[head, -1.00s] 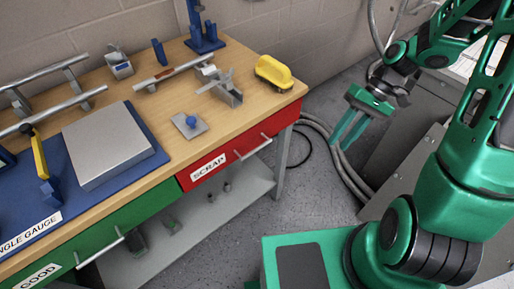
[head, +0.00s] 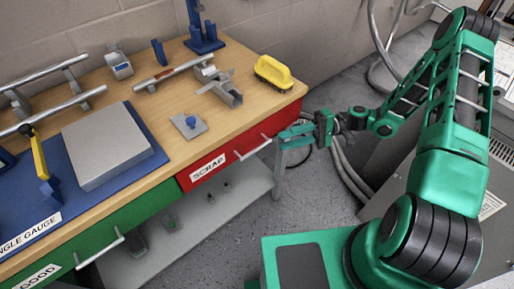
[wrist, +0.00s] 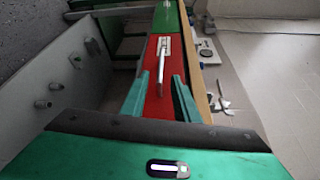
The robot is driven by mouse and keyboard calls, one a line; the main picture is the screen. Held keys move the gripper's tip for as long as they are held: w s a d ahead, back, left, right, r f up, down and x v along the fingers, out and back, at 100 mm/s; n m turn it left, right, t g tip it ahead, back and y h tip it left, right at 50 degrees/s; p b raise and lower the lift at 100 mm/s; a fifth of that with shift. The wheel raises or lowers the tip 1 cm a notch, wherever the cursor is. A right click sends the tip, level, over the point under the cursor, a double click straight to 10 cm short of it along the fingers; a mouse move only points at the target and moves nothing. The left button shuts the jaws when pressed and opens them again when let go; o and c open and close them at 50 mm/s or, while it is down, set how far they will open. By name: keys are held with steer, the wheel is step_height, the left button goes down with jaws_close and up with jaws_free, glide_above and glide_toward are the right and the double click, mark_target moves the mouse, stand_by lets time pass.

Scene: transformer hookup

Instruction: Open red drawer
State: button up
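The red drawer (head: 222,158) carries a SCRAP label and sits flush under the bench top, shut. Its silver bar handle (head: 254,148) is on the right part of its front. My gripper (head: 281,143) is just right of the handle, with its teal fingers pointing at the drawer front. In the wrist view, the fingers of my gripper (wrist: 159,80) are spread, one on each side of the handle (wrist: 161,62). They look empty. Whether the fingertips reach around the bar or stop short of it, I cannot tell.
The green GOOD drawer (head: 135,226) with its own handle is left of the red one. A grey lower shelf (head: 205,213) lies beneath. A yellow-handled tool (head: 273,72) stands near the bench's right end. Cables (head: 345,175) lie on the floor to the right.

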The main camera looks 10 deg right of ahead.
mark_target(256, 149)
steer(key=x, duration=1)
steer(key=shift+a, duration=0.35)
steer(key=shift+c, duration=0.3)
jaws_close()
